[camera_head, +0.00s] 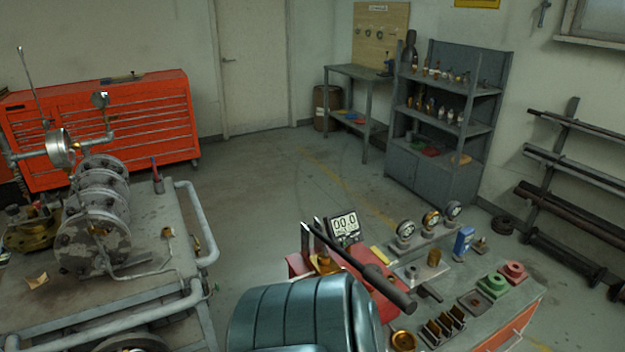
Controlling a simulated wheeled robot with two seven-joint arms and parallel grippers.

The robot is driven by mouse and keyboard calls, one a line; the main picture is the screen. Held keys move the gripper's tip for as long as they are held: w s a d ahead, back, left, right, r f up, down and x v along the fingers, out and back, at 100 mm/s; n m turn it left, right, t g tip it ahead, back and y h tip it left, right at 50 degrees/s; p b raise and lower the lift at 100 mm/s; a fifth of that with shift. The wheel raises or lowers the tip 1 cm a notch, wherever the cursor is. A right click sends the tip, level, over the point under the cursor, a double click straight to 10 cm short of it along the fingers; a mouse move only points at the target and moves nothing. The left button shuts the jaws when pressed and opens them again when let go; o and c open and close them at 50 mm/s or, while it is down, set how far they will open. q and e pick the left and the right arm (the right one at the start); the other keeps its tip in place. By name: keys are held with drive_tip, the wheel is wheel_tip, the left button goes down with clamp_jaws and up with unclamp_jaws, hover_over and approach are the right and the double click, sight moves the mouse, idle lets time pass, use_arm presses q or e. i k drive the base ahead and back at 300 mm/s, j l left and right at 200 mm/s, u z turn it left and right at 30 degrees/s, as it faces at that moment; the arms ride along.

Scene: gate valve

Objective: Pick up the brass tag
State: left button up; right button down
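A small flat brass-coloured piece (37,281), which looks like the tag, lies on the grey top of the metal cart (150,215) at the left, near its left side. It is too small to read any marking. A smaller brass-coloured piece (168,233) sits by the thin bent pipe on the same cart; I cannot tell exactly what it is. The flanged valve assembly (95,215) stands between them and the cart's back. Neither of my grippers shows in the head view.
A tubular rail (203,222) edges the cart. A teal ribbed form hides part of the bottom centre. The floor between is clear.

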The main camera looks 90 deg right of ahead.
sight(444, 318)
drive_tip(key=k, duration=0.7)
drive_tip(key=k+l, duration=0.25)
drive_tip(key=k, duration=0.2)
drive_tip(key=k+l, duration=0.25)
drive_tip(key=k, duration=0.2)
drive_tip(key=k+l, duration=0.25)
drive_tip(key=k, duration=0.2)
drive_tip(key=k+l, duration=1.1)
drive_tip(key=l, duration=0.25)
drive_tip(key=k+l, duration=0.15)
drive_tip(key=l, duration=0.25)
drive_tip(key=k+l, duration=0.1)
drive_tip(key=l, duration=0.3)
drive_tip(key=k+l, duration=0.15)
drive_tip(key=l, duration=0.25)
drive_tip(key=u, duration=0.05)
